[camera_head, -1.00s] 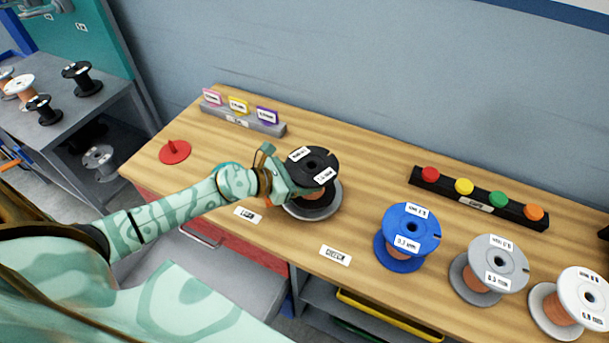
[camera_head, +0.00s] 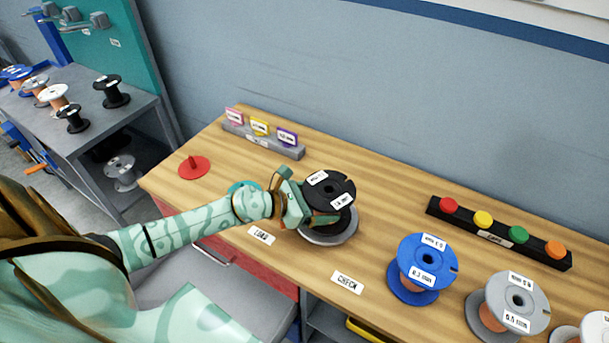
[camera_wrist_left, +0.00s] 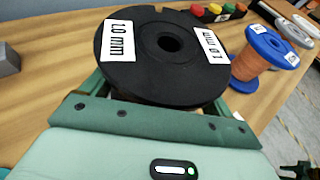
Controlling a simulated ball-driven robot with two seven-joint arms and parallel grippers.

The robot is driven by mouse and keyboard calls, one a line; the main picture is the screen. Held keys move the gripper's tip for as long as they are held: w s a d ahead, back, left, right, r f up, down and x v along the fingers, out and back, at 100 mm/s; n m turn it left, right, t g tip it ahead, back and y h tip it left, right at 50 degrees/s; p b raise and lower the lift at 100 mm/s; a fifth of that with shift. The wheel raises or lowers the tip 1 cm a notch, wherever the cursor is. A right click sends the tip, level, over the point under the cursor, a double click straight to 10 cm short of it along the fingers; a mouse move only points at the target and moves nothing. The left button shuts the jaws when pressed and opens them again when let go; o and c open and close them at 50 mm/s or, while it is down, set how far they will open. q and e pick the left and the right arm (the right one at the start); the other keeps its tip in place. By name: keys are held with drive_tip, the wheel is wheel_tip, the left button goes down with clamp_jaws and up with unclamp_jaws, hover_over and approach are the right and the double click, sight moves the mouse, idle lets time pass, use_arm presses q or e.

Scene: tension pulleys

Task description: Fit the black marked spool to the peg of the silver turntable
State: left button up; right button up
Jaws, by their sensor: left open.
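The black marked spool (camera_head: 343,186) has white labels on its top flange and a copper-coloured winding. It stands upright over the silver turntable (camera_head: 331,239), whose rim shows below it. The peg is hidden, so I cannot tell how deep the spool sits on it. My left gripper (camera_head: 304,200) is open, with its fingers on either side of the spool below the top flange. In the left wrist view the spool's top (camera_wrist_left: 150,62) shows a dark centre hole and "1.0 mm" labels, and it hides the fingertips. My right gripper is not in view.
A blue spool (camera_head: 428,257) and a grey spool (camera_head: 505,291) stand to the right. A black bar with coloured buttons (camera_head: 498,230) lies behind them. A red disc (camera_head: 194,168) and a grey card holder (camera_head: 262,140) are at the left.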

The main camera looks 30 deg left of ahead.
use_arm(q)
drive_tip(key=v, duration=1.6)
drive_tip(key=shift+s+f, duration=0.1)
